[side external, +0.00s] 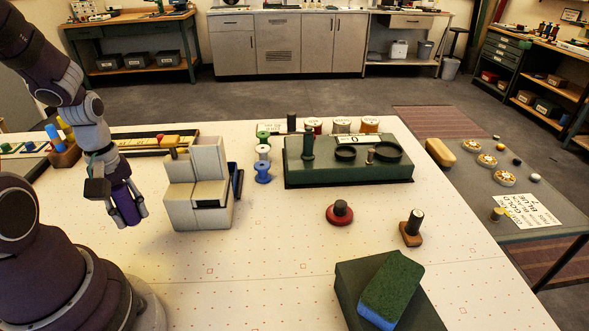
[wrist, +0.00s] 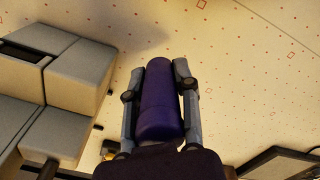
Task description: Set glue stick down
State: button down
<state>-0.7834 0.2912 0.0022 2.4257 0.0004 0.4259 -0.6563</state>
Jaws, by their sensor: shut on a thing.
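The glue stick, a purple cylinder (wrist: 160,105), lies lengthwise between the two fingers of my gripper (wrist: 160,70) in the wrist view. The fingers are shut on it. In the side external view my gripper (side external: 131,218) points down above the left part of the white table (side external: 270,285), with the purple glue stick (side external: 123,203) between its fingers. I cannot tell clearly whether its lower end touches the table.
A grey stepped block (side external: 197,190) stands just right of my gripper; it also shows at the left of the wrist view (wrist: 75,85). Spools (side external: 263,172) and a dark green tray (side external: 300,180) stand beyond. The table's front middle is clear. A green-and-blue sponge (side external: 392,288) lies front right.

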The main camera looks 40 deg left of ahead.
notch_tip(320, 180, up, 16)
jog(key=w, duration=0.1)
jog(key=m, duration=0.8)
send_over(266, 207)
notch_tip(266, 207, down, 21)
jog(key=shift+f, duration=0.1)
jog(key=c, duration=0.8)
grip_release()
jog(key=shift+f, duration=0.1)
jog(key=shift+c, duration=0.2)
